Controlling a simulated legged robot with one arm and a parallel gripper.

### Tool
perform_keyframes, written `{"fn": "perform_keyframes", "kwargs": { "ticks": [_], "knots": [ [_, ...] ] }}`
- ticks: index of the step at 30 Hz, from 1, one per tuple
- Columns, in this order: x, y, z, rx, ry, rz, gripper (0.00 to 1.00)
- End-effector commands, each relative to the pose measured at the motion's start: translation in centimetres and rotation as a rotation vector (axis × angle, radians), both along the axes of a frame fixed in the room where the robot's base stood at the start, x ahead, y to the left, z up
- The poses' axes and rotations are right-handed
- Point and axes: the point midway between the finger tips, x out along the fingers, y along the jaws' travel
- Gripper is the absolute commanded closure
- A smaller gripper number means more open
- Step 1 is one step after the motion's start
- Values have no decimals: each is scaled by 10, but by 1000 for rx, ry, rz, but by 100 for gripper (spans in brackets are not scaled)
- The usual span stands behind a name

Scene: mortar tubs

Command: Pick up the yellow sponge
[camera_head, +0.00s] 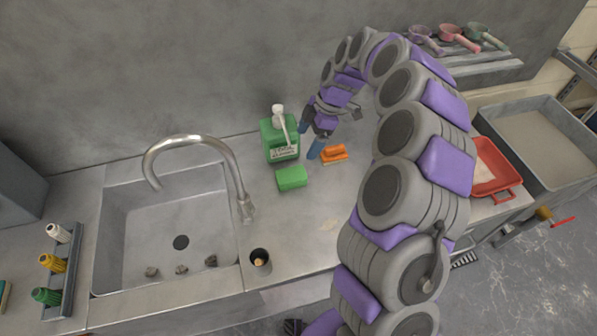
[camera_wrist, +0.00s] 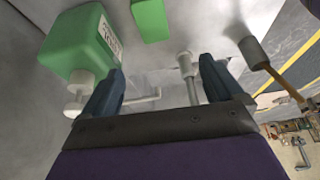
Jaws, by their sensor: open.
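No plainly yellow sponge shows in either view. A green sponge-like block (camera_head: 291,178) lies on the steel counter in front of the green jug; a green block also shows at the top of the wrist view (camera_wrist: 152,18). An orange object (camera_head: 333,153), perhaps a brush, lies on the counter just right of my gripper (camera_head: 311,139). In the wrist view my gripper (camera_wrist: 160,85) has its two blue fingers apart with nothing held between them. In the head view it is beside the jug, and my arm hides part of the counter to its right.
A green jug (camera_head: 280,142) with a white pump stands left of my gripper, also in the wrist view (camera_wrist: 78,42). A sink (camera_head: 125,225) with a curved tap (camera_head: 222,150) is further left. A small cup (camera_head: 260,262) stands near the front edge. A red tray (camera_head: 508,180) is right.

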Motion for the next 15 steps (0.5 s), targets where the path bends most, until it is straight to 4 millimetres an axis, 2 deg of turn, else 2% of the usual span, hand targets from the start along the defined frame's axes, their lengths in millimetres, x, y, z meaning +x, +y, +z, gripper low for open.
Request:
{"fn": "perform_keyframes", "kwargs": {
  "ticks": [3,8,15],
  "knots": [
    [7,-3,-9,0,-13,23,6],
    [8,-1,-19,0,-17,32,6],
    [3,13,-56,-2,-14,33,6]
  ]
}}
